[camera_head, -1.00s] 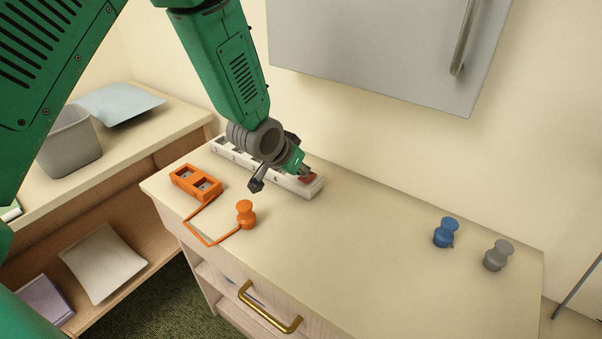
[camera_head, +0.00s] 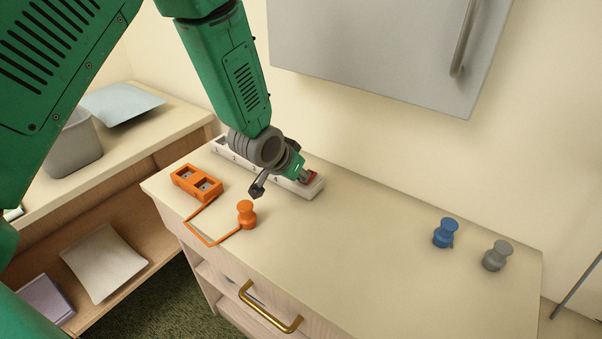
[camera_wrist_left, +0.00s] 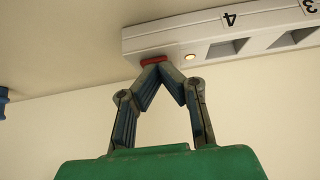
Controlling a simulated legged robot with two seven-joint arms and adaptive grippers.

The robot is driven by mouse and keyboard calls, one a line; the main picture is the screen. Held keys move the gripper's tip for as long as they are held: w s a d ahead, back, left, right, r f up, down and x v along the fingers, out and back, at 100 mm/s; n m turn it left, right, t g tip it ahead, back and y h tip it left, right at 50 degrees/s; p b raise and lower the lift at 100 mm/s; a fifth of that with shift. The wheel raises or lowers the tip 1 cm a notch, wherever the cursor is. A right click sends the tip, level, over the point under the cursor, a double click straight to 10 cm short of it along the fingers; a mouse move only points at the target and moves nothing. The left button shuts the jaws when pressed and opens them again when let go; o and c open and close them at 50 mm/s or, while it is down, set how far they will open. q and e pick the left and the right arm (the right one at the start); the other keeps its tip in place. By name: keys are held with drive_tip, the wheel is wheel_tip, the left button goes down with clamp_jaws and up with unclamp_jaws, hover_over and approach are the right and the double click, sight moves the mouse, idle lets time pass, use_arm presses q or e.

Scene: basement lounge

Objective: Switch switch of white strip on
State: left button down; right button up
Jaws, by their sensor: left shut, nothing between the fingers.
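The white strip (camera_head: 316,186) lies along the back of the counter, near the wall. Its red switch (camera_wrist_left: 154,60) is at one end, beside a small lit round light (camera_wrist_left: 190,57) and the socket marked 4 (camera_wrist_left: 226,48). My left gripper (camera_wrist_left: 161,69) is shut and empty, with its fingertips at the red switch, seemingly touching it. In the head view my left gripper (camera_head: 304,177) is over the right end of the strip and hides part of the switch. My right gripper is not in view.
An orange double socket block (camera_head: 196,183) with a cord and orange plug (camera_head: 246,214) lies in front of the strip. A blue plug (camera_head: 445,233) and a grey plug (camera_head: 497,255) stand at the right. A grey cabinet (camera_head: 385,45) hangs above; the counter's middle is clear.

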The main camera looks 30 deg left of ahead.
use_arm(q)
drive_tip(key=shift+d+r+p, duration=0.1)
drive_tip(key=shift+r+p, duration=0.3)
drive_tip(key=shift+r, duration=0.2)
drive_tip(key=shift+d+r, duration=0.1)
drive_tip(key=shift+r, duration=0.05)
drive_tip(key=shift+d, duration=0.15)
